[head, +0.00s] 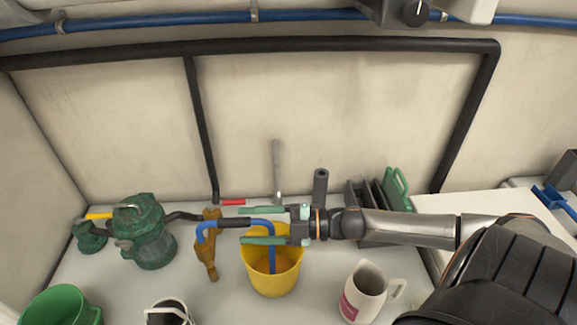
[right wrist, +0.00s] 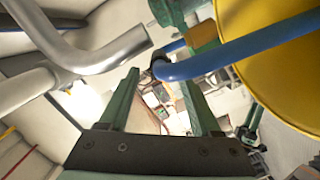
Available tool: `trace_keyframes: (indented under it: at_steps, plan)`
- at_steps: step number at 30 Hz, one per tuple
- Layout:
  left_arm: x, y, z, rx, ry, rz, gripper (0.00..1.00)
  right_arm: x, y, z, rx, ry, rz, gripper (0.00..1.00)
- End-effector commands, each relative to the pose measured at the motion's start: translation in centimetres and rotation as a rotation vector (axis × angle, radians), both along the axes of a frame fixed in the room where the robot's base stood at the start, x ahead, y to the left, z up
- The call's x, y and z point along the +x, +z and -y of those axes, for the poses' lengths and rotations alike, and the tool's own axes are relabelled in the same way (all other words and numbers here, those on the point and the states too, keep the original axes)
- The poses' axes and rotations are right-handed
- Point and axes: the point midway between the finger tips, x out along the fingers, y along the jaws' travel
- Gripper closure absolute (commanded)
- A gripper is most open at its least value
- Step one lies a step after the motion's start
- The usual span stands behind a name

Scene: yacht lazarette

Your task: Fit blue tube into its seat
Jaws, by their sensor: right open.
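The blue tube (head: 262,223) is bent, with a black sleeve around its middle. Its left end hooks down and its right part drops into a yellow bucket (head: 278,284). My right gripper (head: 242,226) comes in from the right and is open, its green fingers on either side of the tube near the black sleeve. In the right wrist view the blue tube (right wrist: 235,48) runs in from the right, and its dark part lies near the open fingertips (right wrist: 160,74). I cannot tell whether they touch it. I cannot make out the seat. My left gripper is out of view.
A white mug (head: 367,290), a green bucket (head: 60,306) and a white cup (head: 170,312) are in front. A dark rack (head: 372,195) stands behind my arm.

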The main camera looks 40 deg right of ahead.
Motion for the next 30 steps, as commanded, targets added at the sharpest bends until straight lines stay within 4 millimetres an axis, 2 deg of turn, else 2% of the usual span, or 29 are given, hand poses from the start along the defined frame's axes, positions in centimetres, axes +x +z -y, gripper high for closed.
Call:
trace_keyframes:
  at_steps: [18, 30]
  plan:
    - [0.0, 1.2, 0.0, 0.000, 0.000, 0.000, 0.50, -5.5, 0.6, 5.8, 0.001, 0.000, -0.002, 0.36]
    - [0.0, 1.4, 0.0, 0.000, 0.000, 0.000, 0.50, -6.3, 0.7, 6.8, 0.001, 0.001, 0.001, 0.36]
